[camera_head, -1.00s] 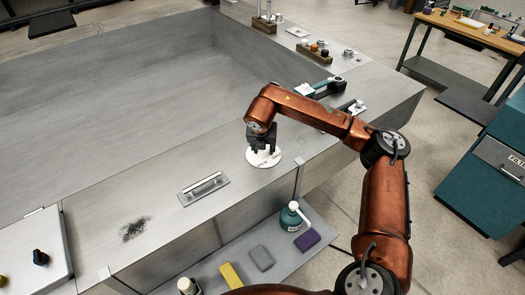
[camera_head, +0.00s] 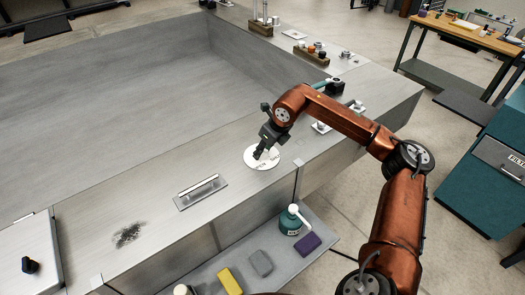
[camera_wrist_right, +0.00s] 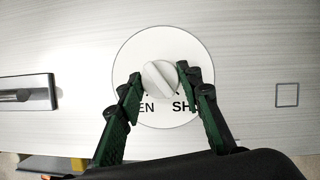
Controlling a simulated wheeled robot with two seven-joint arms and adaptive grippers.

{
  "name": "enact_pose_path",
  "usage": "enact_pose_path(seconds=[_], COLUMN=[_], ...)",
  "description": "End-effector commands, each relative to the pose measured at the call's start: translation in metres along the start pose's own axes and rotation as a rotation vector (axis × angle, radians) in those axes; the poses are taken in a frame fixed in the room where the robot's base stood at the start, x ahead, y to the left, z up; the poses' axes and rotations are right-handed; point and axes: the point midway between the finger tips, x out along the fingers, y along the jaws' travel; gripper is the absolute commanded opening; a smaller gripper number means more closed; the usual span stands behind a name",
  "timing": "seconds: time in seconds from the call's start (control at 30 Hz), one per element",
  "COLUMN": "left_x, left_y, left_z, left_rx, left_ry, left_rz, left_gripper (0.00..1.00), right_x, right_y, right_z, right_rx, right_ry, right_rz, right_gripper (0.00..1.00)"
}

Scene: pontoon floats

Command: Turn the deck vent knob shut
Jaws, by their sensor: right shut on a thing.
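The deck vent knob (camera_wrist_right: 160,80) is white and round with a raised bar across it. It sits in the middle of a white disc (camera_wrist_right: 128,60) on the metal deck. In the wrist view the bar slants from upper left to lower right. Parts of black lettering, "EN" and "SH", show on the disc; the fingers cover the rest. My right gripper (camera_wrist_right: 163,90) has one finger on each side of the knob and is shut on it. In the head view the right gripper (camera_head: 264,152) leans over the disc (camera_head: 252,163) and hides most of the knob. My left gripper is out of view.
A recessed handle plate (camera_head: 201,192) lies left of the disc, with a dark smudge (camera_head: 128,235) beyond. A lower shelf holds a teal bottle (camera_head: 290,219), a yellow sponge (camera_head: 230,281) and blocks. The large basin (camera_head: 120,110) behind is empty.

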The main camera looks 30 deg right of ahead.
Motion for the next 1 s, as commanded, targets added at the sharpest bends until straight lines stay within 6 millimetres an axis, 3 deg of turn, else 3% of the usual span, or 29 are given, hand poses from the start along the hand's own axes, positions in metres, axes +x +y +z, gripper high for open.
enact_pose_path(seconds=[0.4, 0.97, 1.0], left_x=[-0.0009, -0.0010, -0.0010], left_y=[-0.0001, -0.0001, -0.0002], left_z=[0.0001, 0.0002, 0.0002], left_rx=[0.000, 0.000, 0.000], left_ry=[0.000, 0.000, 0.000], left_rz=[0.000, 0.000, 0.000], left_gripper=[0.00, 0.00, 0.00], right_x=[-0.0008, -0.0009, -0.0010], right_y=[-0.0023, -0.0023, -0.0023], right_z=[0.0008, 0.0011, 0.0011], right_rx=[-0.176, -0.203, -0.203], right_ry=[-0.001, -0.002, -0.002], right_rz=[0.071, 0.081, 0.081], right_gripper=[0.09, 0.09, 0.35])
